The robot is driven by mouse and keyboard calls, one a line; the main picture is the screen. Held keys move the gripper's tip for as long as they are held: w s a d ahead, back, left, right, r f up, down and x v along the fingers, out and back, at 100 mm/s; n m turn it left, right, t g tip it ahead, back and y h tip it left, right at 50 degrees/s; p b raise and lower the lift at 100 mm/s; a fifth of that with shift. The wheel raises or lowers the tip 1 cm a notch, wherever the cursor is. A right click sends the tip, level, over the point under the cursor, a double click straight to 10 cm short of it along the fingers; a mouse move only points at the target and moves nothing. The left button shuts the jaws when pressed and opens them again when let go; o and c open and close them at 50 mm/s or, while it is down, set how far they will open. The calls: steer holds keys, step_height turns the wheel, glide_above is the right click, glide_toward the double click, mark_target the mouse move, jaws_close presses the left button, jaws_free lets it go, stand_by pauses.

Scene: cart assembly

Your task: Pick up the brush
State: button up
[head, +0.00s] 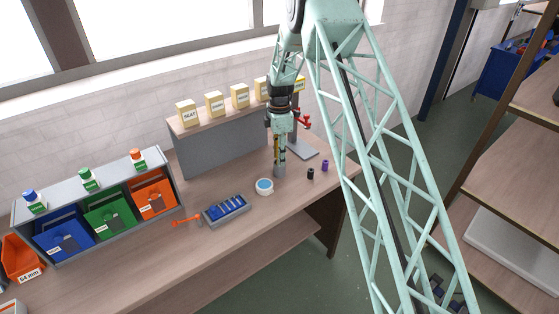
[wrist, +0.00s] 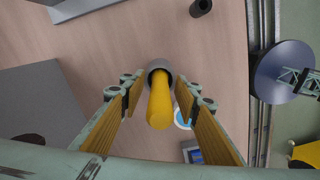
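A yellow rod-shaped handle, which I take for the brush (wrist: 160,108), points up toward the camera in the wrist view. Its far end meets a grey cylinder (wrist: 155,68); I cannot tell whether this is a cup or part of the brush. My gripper (wrist: 162,92) has one finger on each side of the handle, with a visible gap on both sides. In the head view my gripper (head: 279,150) points down over the grey cylinder (head: 279,171) on the workbench. The handle is mostly hidden there by the fingers.
A white-and-blue round container (head: 264,187) and a blue tray (head: 226,207) stand left of my gripper. Black (head: 310,173) and purple (head: 325,165) small cylinders stand to the right, near the bench edge. A grey raised shelf (head: 215,152) with yellow boxes is behind.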

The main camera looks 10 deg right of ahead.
steer(key=shift+c, duration=0.4)
steer(key=c, duration=0.9)
steer(key=shift+r, duration=0.15)
steer(key=shift+r+b, duration=0.4)
steer(key=shift+r, duration=4.5)
